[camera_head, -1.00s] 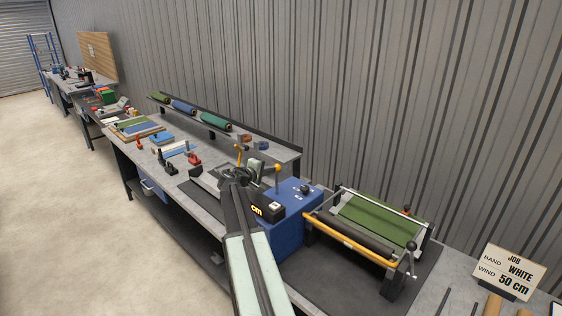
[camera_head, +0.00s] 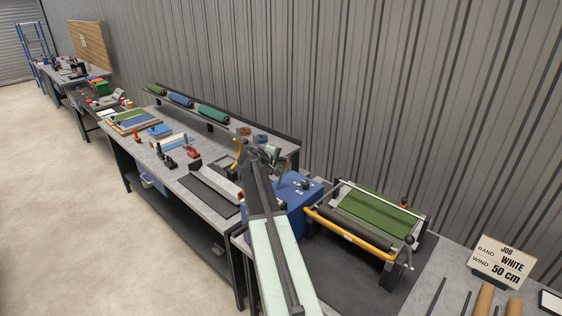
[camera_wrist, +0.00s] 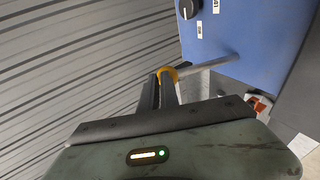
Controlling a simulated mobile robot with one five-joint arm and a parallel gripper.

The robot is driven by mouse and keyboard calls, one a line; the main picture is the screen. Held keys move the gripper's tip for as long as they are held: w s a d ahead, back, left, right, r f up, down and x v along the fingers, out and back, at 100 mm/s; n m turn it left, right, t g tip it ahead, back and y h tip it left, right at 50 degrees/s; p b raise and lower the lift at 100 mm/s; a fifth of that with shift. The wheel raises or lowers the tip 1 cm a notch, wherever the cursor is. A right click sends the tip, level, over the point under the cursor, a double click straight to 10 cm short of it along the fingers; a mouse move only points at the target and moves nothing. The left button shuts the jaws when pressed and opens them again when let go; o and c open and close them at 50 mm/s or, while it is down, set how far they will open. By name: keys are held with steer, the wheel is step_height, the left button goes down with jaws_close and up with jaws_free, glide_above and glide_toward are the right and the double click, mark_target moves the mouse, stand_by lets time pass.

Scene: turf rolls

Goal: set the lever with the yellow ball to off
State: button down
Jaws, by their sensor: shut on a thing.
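The lever is a grey metal rod (camera_wrist: 212,76) that comes from the blue box (camera_wrist: 240,40) and ends in the yellow ball (camera_wrist: 168,73). In the wrist view my gripper (camera_wrist: 167,82) has its dark fingers shut around the ball, and only part of the yellow shows. In the head view my gripper (camera_head: 268,155) is above the blue box (camera_head: 297,190), and the ball is hidden behind my gripper. The off marking is not readable in these frames.
A roller machine with green turf (camera_head: 375,215) and a yellow bar stands right of the box. A job sign (camera_head: 503,262) reads band white, wind 50 cm. Turf rolls (camera_head: 180,100) lie on the rear shelf. A corrugated wall is behind; floor at left is clear.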

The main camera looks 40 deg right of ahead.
steer(key=shift+w, duration=0.25)
steer(key=r+p+v, duration=0.1)
steer(key=p+v, duration=0.7)
steer(key=v, duration=0.6)
steer(key=shift+s+d, duration=0.25)
steer(key=shift+d, duration=0.1)
